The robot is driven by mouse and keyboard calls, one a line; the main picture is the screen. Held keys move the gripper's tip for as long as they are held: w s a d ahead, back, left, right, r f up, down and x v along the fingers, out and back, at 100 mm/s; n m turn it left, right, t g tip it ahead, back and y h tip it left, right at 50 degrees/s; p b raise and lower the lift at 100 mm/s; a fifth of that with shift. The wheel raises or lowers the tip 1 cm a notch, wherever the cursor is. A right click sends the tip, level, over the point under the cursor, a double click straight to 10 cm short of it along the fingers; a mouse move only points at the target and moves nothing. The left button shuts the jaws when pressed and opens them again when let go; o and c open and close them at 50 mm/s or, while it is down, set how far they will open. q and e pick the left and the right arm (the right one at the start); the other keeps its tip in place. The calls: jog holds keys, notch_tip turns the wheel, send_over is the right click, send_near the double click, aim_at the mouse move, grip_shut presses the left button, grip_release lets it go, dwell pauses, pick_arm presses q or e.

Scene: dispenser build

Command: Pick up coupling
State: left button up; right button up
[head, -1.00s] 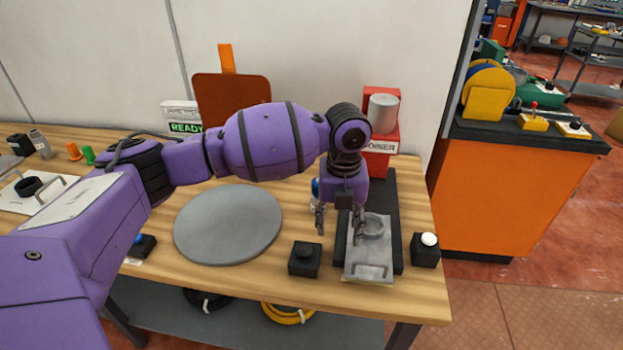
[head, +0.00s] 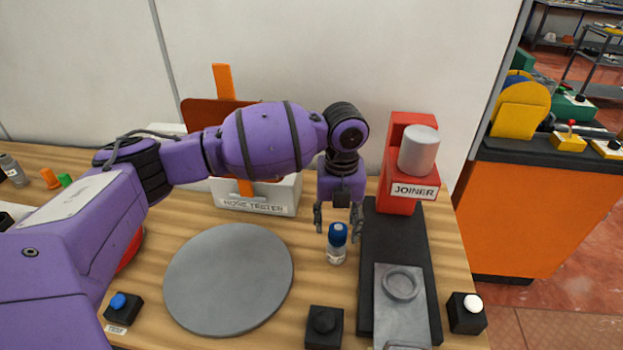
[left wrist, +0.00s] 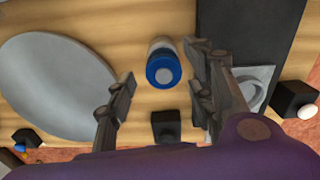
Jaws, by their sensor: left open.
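A small upright cylinder with a blue cap and a clear body (head: 337,246) stands on the wooden table, left of the black mat. No part is labelled coupling, so I cannot tell for sure that this is it. My left gripper (head: 338,221) is open, pointing down, with its fingers either side of the blue cap in the head view. In the left wrist view the blue cap (left wrist: 163,68) shows between the spread fingers (left wrist: 160,72); no contact is visible. A grey fixture plate with a raised ring (head: 401,310) lies on the mat, right of the gripper. My right gripper is not in view.
A grey round disc (head: 228,278) lies left of the cylinder. The red joiner (head: 396,202) stands behind on the black mat (head: 380,252). The hose tester (head: 258,198) is at the back.

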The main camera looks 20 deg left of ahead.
aim_at(335, 241)
pick_arm(q)
jog(key=shift+s+f, duration=0.2)
jog(key=shift+f, duration=0.8)
jog(key=f, duration=0.5)
jog(key=shift+w+a, duration=0.1)
jog(key=shift+w, duration=0.1)
jog(key=shift+r, duration=0.1)
grip_shut()
